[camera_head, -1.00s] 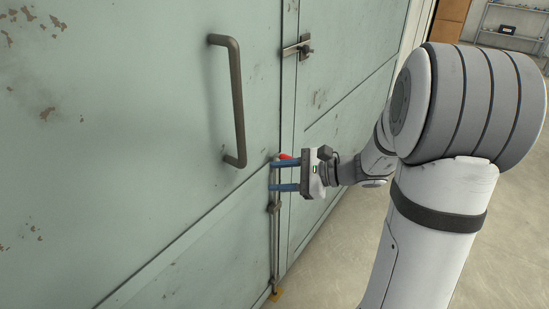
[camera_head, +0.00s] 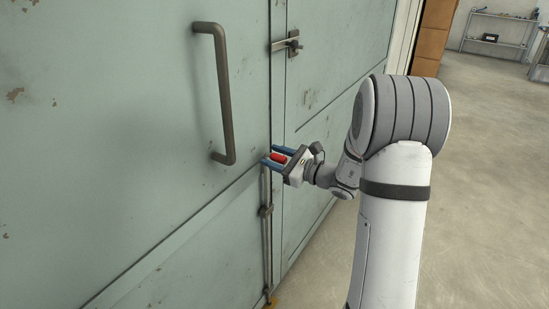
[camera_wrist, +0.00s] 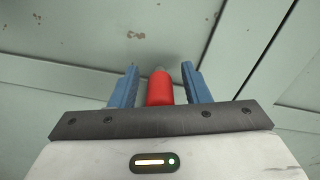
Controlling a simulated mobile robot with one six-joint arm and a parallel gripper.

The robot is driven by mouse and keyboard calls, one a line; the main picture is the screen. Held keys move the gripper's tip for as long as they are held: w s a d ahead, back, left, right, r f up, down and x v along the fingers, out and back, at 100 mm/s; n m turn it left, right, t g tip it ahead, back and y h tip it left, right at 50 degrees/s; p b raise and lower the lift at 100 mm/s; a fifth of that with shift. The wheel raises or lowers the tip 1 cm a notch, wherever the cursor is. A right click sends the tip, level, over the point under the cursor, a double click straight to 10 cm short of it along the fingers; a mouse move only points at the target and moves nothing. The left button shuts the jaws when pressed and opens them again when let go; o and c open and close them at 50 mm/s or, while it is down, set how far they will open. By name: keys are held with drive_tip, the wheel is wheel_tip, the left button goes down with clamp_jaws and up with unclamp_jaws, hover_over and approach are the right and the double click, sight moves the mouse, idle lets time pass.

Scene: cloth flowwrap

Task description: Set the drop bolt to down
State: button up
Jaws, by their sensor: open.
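The drop bolt is a thin vertical rod (camera_head: 267,235) low on the green metal doors, beside the seam. Its red grip (camera_wrist: 160,88) is between the two blue fingers of my gripper (camera_wrist: 156,82) in the wrist view, with a small gap on each side. In the head view the red grip (camera_head: 278,158) also shows between the fingers of my gripper (camera_head: 274,156). My gripper is open around it. The top of the rod is partly hidden by my gripper.
A large dark pull handle (camera_head: 225,95) stands out from the left door, just left of my gripper. A latch (camera_head: 287,43) spans the seam above. Open concrete floor (camera_head: 475,190) lies to the right. A shelf (camera_head: 500,30) stands at the back.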

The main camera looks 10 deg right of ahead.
drive_tip(key=shift+w+a, duration=0.15)
drive_tip(key=shift+a, duration=0.05)
drive_tip(key=shift+c, duration=0.2)
clamp_jaws()
idle(0.4)
